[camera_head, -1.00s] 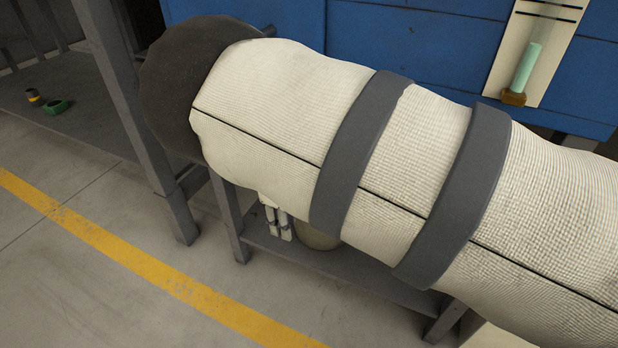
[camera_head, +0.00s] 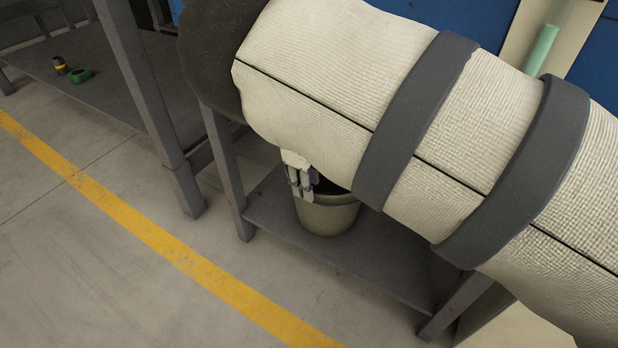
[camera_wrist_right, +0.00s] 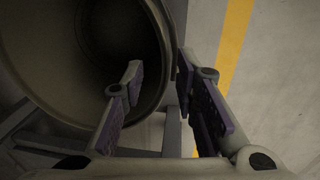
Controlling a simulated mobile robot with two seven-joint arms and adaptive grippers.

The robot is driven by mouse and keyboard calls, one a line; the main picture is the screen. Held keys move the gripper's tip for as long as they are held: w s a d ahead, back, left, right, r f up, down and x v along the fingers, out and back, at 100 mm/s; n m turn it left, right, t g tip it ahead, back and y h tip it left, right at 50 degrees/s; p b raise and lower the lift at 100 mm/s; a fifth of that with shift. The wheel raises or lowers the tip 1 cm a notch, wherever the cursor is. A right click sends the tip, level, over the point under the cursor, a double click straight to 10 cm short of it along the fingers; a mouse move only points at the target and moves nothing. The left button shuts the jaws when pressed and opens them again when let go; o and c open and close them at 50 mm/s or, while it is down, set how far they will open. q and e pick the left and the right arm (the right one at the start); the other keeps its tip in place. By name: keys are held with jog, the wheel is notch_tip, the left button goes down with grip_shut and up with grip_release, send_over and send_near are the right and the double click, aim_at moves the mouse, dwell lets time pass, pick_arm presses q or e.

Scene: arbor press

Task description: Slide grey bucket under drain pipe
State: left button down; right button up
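The grey bucket (camera_head: 328,217) stands upright on the lower shelf of a dark grey stand, partly hidden by my pale-sleeved arm. My right gripper (camera_head: 301,187) points down at the bucket's left rim in the head view. In the right wrist view the bucket's round opening (camera_wrist_right: 95,35) fills the upper left. There my right gripper (camera_wrist_right: 160,70) is open astride the rim, with one finger inside the bucket and the other outside. A gap shows between the inner finger and the wall. My left gripper is out of view. I cannot make out the drain pipe.
The shelf (camera_head: 375,268) has bare room to the right of the bucket. A stand leg (camera_head: 228,175) rises at the bucket's left. A green tape roll (camera_head: 82,75) lies on another low shelf. A yellow line (camera_head: 150,240) crosses the open floor.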

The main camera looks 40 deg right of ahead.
aim_at(311, 205)
jog(key=f, duration=0.2)
jog(key=f+b, duration=0.1)
jog(key=f, duration=0.1)
jog(key=f+b, duration=0.1)
jog(key=f, duration=0.2)
jog(key=shift+w+d, duration=0.1)
jog(key=shift+d, duration=0.3)
grip_shut()
